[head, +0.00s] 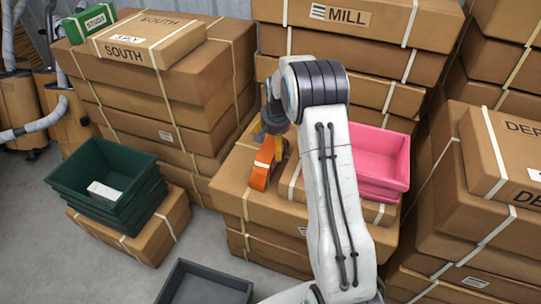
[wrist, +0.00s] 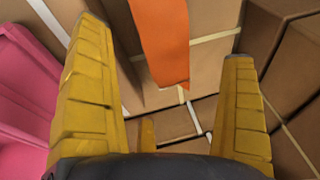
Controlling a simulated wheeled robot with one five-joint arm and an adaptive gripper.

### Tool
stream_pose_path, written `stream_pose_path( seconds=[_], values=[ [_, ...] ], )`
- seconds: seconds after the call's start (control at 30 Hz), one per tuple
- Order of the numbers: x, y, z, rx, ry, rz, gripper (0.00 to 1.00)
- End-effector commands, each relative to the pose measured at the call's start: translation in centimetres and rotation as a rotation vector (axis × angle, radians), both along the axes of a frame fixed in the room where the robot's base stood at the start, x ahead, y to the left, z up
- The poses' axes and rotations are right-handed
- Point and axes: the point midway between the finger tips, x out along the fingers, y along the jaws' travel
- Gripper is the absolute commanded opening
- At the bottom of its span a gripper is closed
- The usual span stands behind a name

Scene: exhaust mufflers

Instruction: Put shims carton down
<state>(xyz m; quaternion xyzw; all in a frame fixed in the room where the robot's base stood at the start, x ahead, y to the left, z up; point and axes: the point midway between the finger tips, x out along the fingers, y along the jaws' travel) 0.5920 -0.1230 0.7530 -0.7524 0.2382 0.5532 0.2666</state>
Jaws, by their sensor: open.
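My gripper (head: 269,152) hangs down over the middle stack of brown cartons (head: 234,190), left of my arm. An orange piece (head: 260,178) is at the fingers in the head view. The orange piece (wrist: 162,38) also shows between the fingers in the wrist view, with brown cardboard beside and below it. Neither finger visibly presses on it. No shims label is readable, so I cannot tell which thing is the shims carton. My arm hides part of the stack top.
A pink bin (head: 382,150) stands right of my arm on the stack. Green bins (head: 100,205) sit on a low carton at left. A grey bin (head: 205,285) is on the floor in front. Tall carton stacks close in behind and at right. Floor at lower left is clear.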

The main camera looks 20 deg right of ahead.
Motion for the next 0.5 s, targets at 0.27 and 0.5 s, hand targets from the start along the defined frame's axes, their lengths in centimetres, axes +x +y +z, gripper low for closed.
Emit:
stream_pose_path(
  seconds=[0.27,0.5],
  values=[
    [0.6,-0.4,-2.2,0.000,0.003,0.000,1.00],
    [1.5,-1.0,-4.9,-0.003,0.004,0.001,1.00]
  ],
)
